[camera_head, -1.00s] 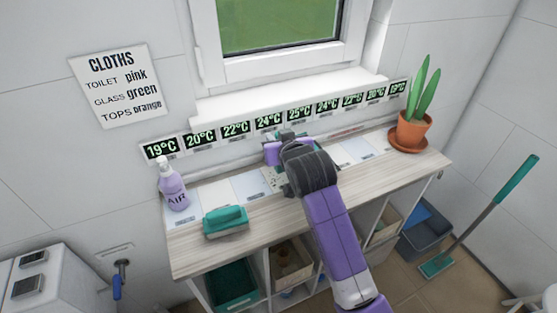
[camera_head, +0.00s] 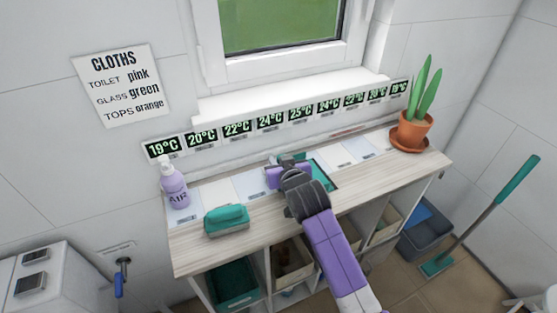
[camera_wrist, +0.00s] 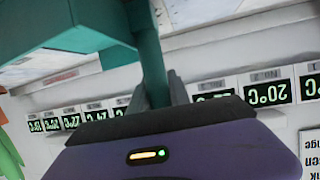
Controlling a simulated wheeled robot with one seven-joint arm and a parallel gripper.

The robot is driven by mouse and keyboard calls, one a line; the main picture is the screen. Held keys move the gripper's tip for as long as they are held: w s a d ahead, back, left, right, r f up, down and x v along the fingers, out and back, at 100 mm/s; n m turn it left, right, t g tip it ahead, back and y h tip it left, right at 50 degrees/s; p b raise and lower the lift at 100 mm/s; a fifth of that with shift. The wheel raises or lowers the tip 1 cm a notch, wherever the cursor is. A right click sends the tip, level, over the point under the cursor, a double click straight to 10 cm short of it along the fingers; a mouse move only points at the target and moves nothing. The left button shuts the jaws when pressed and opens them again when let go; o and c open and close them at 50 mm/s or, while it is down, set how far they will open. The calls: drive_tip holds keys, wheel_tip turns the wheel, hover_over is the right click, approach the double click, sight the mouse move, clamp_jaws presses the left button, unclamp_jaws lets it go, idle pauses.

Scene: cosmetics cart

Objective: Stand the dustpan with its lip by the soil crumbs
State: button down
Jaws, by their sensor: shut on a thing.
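My gripper (camera_head: 288,172) is over the middle of the wooden counter, shut on the teal dustpan (camera_head: 326,174). Part of the pan shows to the right of the gripper. In the wrist view, my gripper's fingers (camera_wrist: 156,92) close around the narrow teal handle of the dustpan (camera_wrist: 150,55), with the broad pan at the upper left. I cannot tell whether the pan touches the counter. I cannot make out the soil crumbs now; my gripper and arm cover part of the counter.
Pale cards line the back below temperature labels (camera_head: 270,121). Some front counter is clear.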

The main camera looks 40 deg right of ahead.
drive_tip(key=c, duration=1.2)
unclamp_jaws()
drive_tip(key=shift+f, duration=0.1)
drive_tip(key=shift+s+r, duration=0.1)
drive_tip(key=shift+r, duration=0.1)
drive_tip(key=v, duration=1.2)
drive_tip(key=s+a+f+n+t+y, duration=0.1)
drive_tip(key=s+a+f+n+y, duration=0.1)
drive_tip(key=s+a+f, duration=0.4)
drive_tip(key=s+a+f+n+y, duration=0.1)
drive_tip(key=s+a, duration=0.3)
drive_tip(key=s, duration=0.5)
drive_tip(key=s+a+r+n+y, duration=0.1)
drive_tip(key=s+a+r, duration=0.1)
drive_tip(key=s, duration=0.6)
drive_tip(key=s+a+r+n+t+y, duration=0.1)
drive_tip(key=s+a+r, duration=0.1)
drive_tip(key=s, duration=0.6)
drive_tip(key=shift+s+a+r+y+b, duration=0.25)
drive_tip(key=shift+s+a+y+b, duration=0.05)
drive_tip(key=shift+a+y+b, duration=0.15)
drive_tip(key=shift+s+r, duration=0.3)
drive_tip(key=c, duration=0.4)
